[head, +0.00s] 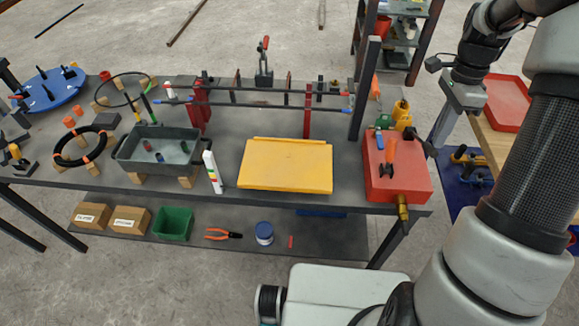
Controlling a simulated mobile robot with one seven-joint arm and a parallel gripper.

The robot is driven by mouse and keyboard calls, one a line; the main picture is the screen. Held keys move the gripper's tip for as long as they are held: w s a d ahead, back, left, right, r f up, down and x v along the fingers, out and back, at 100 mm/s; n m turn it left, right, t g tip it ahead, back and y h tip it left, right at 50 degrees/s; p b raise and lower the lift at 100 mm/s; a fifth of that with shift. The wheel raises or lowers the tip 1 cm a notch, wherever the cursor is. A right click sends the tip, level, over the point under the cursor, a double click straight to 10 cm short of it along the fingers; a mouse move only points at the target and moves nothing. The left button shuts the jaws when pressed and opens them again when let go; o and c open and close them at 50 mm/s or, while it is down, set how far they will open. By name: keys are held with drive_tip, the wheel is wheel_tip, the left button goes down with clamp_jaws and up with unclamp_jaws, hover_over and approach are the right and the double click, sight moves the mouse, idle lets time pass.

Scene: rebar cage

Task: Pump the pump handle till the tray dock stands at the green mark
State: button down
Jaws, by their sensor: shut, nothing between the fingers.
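A yellow flat platform (286,166), which looks like the tray dock, sits low over the table, right of centre. A white upright scale (212,172) with coloured marks, green among them, stands at its left front corner. My gripper (437,142) points down just right of the red box's back edge. It is shut and empty; its fingertips are small and partly unclear.
A grey bin (157,151) on wooden blocks and black rings (80,146) occupy the table's left. A bar rack (260,95) crosses the back. A side table with a red tray (507,101) stands right.

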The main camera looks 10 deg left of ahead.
sight(435, 154)
drive_tip(key=shift+s+f+b, duration=0.35)
drive_tip(key=shift+f+b, duration=0.1)
drive_tip(key=shift+f, duration=0.3)
drive_tip(key=shift+s+f+b, duration=0.3)
drive_tip(key=shift+f+b, duration=0.1)
drive_tip(key=shift+f, duration=0.1)
drive_tip(key=shift+s+f+b, duration=0.3)
drive_tip(key=shift+f+b, duration=0.15)
drive_tip(key=shift+f, duration=0.35)
drive_tip(key=shift+s+f+b, duration=0.2)
drive_tip(key=shift+f+b, duration=0.2)
drive_tip(key=shift+f, duration=0.15)
